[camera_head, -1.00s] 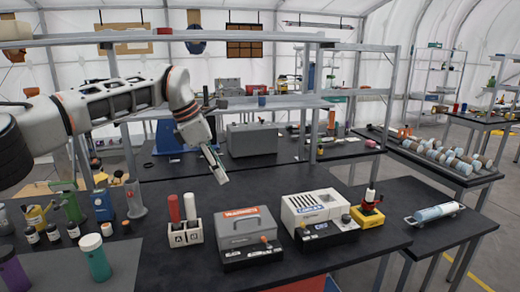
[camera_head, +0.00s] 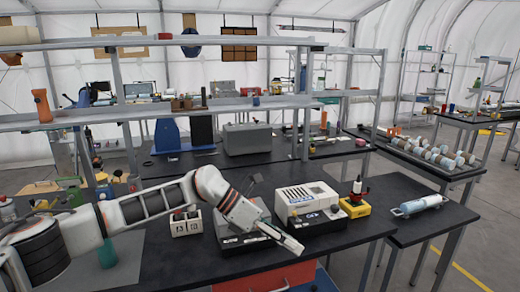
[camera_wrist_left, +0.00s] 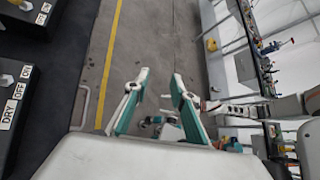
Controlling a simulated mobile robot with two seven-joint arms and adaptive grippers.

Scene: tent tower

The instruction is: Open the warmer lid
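The warmer, a grey box on a dark base (camera_head: 232,243), stands on the black bench in the head view. My left arm crosses in front of it and hides most of its lid, so I cannot tell whether the lid is raised. My left gripper (camera_head: 290,243) is at the warmer's right front corner, low and pointing right. In the left wrist view its two teal and grey fingers (camera_wrist_left: 160,76) are spread, with nothing between them. I cannot tell if the gripper touches the warmer. My right gripper does not show in the head view.
A white vented box (camera_head: 307,200) stands close to the right of the warmer, with a yellow device (camera_head: 355,207) beyond. A two-slot holder (camera_head: 186,222) is at its left. Labelled dark panels (camera_wrist_left: 10,100) edge the left wrist view; open floor (camera_wrist_left: 150,35) lies ahead.

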